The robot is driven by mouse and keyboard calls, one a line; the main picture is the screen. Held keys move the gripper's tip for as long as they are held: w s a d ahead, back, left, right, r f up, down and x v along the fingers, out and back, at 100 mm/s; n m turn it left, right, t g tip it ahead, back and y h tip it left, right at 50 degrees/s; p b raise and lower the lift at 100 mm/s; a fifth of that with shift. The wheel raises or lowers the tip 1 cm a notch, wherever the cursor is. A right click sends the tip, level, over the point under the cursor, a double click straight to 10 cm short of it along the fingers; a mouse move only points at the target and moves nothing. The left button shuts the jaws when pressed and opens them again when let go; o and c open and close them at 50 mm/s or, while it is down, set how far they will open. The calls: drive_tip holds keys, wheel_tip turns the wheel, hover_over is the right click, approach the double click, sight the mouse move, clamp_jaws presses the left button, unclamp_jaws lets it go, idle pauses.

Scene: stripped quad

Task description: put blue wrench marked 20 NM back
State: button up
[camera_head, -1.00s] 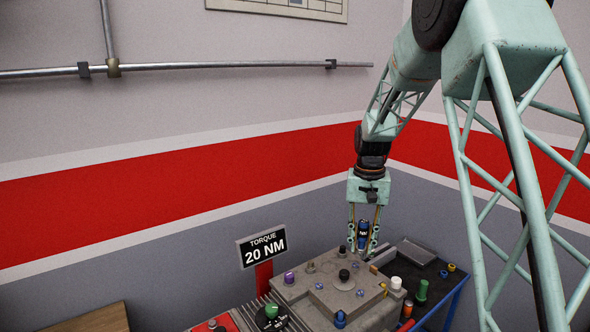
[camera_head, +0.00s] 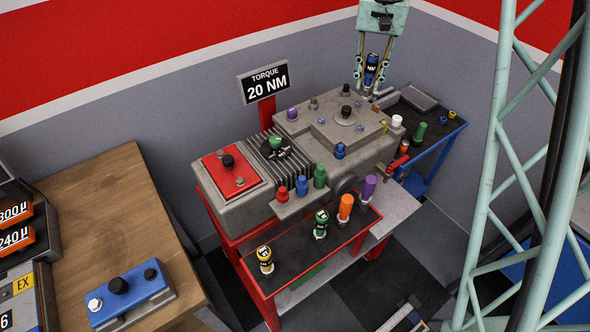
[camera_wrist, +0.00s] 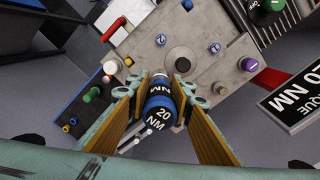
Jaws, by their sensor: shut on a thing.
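My gripper (camera_head: 371,84) is shut on the blue wrench (camera_head: 371,68), a short blue and black cylinder. It holds the wrench roughly upright above the far right part of the grey machine (camera_head: 290,120). In the wrist view the wrench (camera_wrist: 159,112) reads "20 NM" and sits between the two fingers of my gripper (camera_wrist: 160,85). A sign (camera_head: 264,83) reads "TORQUE 20 NM".
Several coloured bolts and knobs stand up from the machine. A dark-topped blue cart (camera_head: 440,138) stands behind its right end. A wooden table (camera_head: 115,220) with a blue block (camera_head: 130,300) is at left. Bare tray surface shows between the wrenches.

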drive_tip(key=s+r+n, duration=0.3)
drive_tip(key=s+r, duration=0.2)
drive_tip(key=s, duration=0.1)
drive_tip(key=shift+s, duration=0.2)
drive_tip(key=shift+s+a, duration=0.1)
drive_tip(key=shift+s, duration=0.05)
idle(0.4)
